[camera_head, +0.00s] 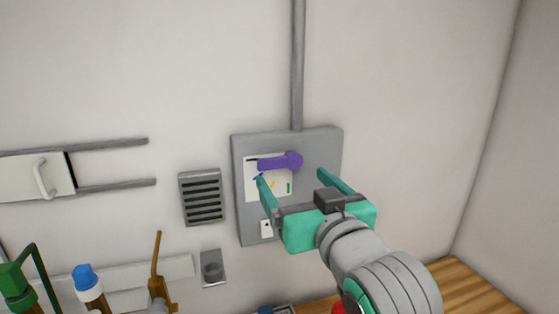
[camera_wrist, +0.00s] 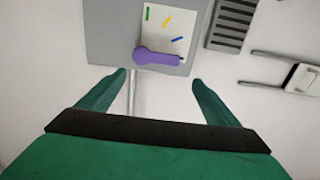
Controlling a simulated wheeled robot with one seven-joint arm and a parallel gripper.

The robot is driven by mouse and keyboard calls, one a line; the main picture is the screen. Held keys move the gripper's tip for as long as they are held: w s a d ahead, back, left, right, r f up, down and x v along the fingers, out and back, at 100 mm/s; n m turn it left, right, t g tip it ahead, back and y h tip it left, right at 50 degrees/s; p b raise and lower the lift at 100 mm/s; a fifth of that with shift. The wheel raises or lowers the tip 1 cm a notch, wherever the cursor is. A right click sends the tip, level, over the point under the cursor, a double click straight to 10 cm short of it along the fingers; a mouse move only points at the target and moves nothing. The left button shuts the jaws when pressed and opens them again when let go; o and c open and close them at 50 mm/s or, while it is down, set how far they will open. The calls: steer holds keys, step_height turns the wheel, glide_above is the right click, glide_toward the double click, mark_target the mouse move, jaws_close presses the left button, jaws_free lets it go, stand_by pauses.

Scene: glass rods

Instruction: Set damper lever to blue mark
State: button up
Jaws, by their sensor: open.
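The purple damper lever (camera_head: 278,162) is on a grey wall panel (camera_head: 330,143). Its round hub is at the right and its arm points left, nearly level. It also shows in the wrist view (camera_wrist: 158,57). The white plate behind it (camera_wrist: 155,33) carries green (camera_wrist: 147,13), yellow (camera_wrist: 166,21) and blue (camera_wrist: 178,39) marks. The blue mark is the nearest of these to the lever's tip, and the tip is off it, just above it in the head view. My gripper (camera_head: 291,176) is open and empty in front of the panel, its fingers apart, the lever beyond the fingertips (camera_wrist: 160,77).
A vent grille (camera_head: 202,198) and a small grey box (camera_head: 212,268) are left of the panel. A grey conduit (camera_head: 297,65) rises above it. A white sliding door (camera_head: 37,175) on rails is far left. Bottles (camera_head: 88,285) stand at the lower left.

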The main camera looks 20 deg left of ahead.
mark_target(277, 160)
steer(key=x, duration=1)
steer(key=shift+w+a, duration=0.25)
steer(key=shift+d, duration=0.15)
steer(key=c, duration=1.5)
